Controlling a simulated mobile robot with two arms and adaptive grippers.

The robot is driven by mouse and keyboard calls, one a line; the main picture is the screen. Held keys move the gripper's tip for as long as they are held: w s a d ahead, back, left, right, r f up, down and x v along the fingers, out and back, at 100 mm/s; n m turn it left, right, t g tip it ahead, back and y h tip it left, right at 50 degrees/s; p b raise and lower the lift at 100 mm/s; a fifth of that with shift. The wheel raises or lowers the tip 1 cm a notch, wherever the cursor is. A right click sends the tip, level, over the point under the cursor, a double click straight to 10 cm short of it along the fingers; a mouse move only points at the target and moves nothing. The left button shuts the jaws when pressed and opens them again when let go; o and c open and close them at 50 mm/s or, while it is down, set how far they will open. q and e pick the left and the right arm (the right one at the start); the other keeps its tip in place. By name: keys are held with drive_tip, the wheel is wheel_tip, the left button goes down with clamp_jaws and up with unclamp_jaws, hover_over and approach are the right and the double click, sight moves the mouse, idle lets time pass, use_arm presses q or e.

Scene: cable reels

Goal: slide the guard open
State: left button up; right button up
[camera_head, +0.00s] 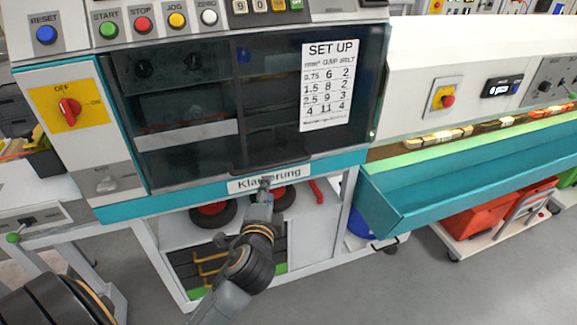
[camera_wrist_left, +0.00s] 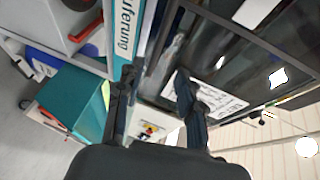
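The guard (camera_head: 285,110) is a dark see-through panel on the machine front, with a white SET UP sheet on its right part. A dark ledge (camera_head: 270,167) runs along its lower edge, above the teal strip with a white label. My left gripper (camera_head: 265,184) is at that label, just below the ledge. In the left wrist view my left gripper (camera_wrist_left: 156,88) has its two fingers apart, with the guard's lower edge region seen between and beyond them. I cannot tell whether a finger touches the guard (camera_wrist_left: 245,55). My right gripper is not in view.
Control buttons (camera_head: 140,25) line the panel above the guard. A switch box with a red knob (camera_head: 70,110) is at left. A teal tray (camera_head: 470,175) juts out at right. A white frame with reels (camera_head: 212,214) stands below. Grey floor (camera_head: 400,280) is free in front.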

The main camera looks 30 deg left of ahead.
sight(273, 167)
use_arm(q)
drive_tip(key=p+x, duration=0.1)
drive_tip(key=x, duration=1.2)
drive_tip(key=shift+w+a+f, duration=0.1)
drive_tip(key=shift+w, duration=0.05)
clamp_jaws()
